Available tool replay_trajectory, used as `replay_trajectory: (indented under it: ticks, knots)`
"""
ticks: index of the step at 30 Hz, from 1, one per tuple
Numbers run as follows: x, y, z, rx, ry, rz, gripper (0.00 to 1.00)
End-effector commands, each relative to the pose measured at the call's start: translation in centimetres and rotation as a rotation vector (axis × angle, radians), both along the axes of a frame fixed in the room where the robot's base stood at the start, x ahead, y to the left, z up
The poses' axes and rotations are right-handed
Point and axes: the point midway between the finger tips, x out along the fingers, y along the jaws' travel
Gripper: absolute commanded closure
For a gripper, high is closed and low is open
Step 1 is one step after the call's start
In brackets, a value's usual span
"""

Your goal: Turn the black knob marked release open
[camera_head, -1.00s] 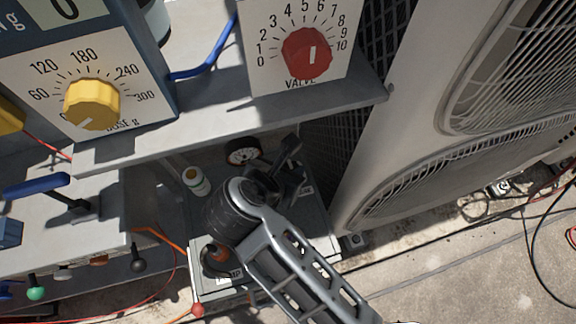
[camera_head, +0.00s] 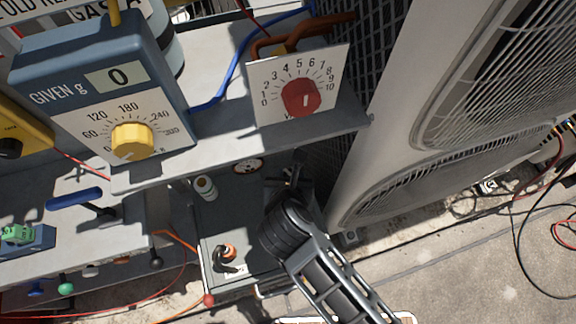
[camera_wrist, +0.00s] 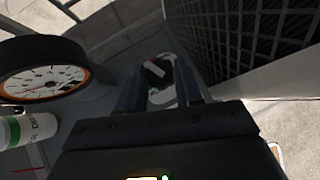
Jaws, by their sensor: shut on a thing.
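A black knob (camera_wrist: 156,70) with a pale pointer line sits on a small light plate in the wrist view. Its marking cannot be read. My gripper (camera_wrist: 161,82) has a finger on each side of the knob and is shut on it. In the head view my gripper (camera_head: 291,178) is at the back of the grey box top under the shelf, and my wrist hides most of it and the knob.
A round gauge (camera_wrist: 42,82) and a small white bottle (camera_wrist: 28,129) stand left of my gripper. The shelf edge (camera_head: 230,155) with the red valve knob (camera_head: 301,97) overhangs from behind. The condenser (camera_head: 395,120) is close on the right. An orange-and-black control (camera_head: 228,254) is on the box front.

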Motion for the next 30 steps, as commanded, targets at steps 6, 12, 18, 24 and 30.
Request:
replay_trajectory:
  ticks: [6, 12, 18, 24, 30]
  knots:
    - [-0.04, -0.25, 0.52, -0.001, 0.002, 0.123, 0.95]
    - [-0.02, -0.28, 0.42, -0.002, 0.001, 0.203, 0.96]
    - [0.0, -0.29, 0.35, -0.002, 0.001, 0.269, 0.96]
    - [0.07, -0.32, 0.32, -0.002, -0.001, 0.323, 0.96]
    - [0.15, -0.36, 0.25, -0.002, -0.003, 0.36, 0.96]
